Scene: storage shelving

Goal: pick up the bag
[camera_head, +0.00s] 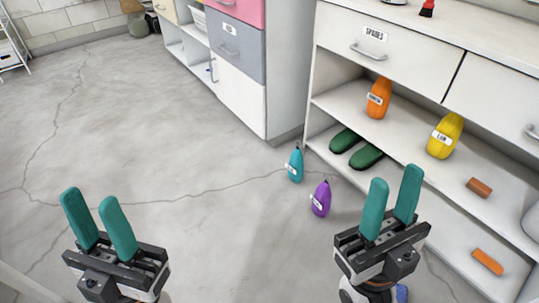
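Several small labelled bag-like things are in the head view; I cannot tell which is the task's bag. A teal one (295,166) and a purple one (321,199) stand on the floor by the shelf unit. An orange one (378,99) and a yellow one (445,137) stand on the unit's upper shelf. My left gripper (90,200) is at the lower left, open and empty over bare floor. My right gripper (395,180) is open and empty, in front of the shelf unit and to the right of the purple bag.
The white shelf unit (394,42) with drawers fills the right side. Two dark green items (356,149) and orange-brown blocks (480,187) lie on its shelves. A pink, grey and white cabinet (238,94) stands behind. The cracked grey floor (150,130) at left is clear.

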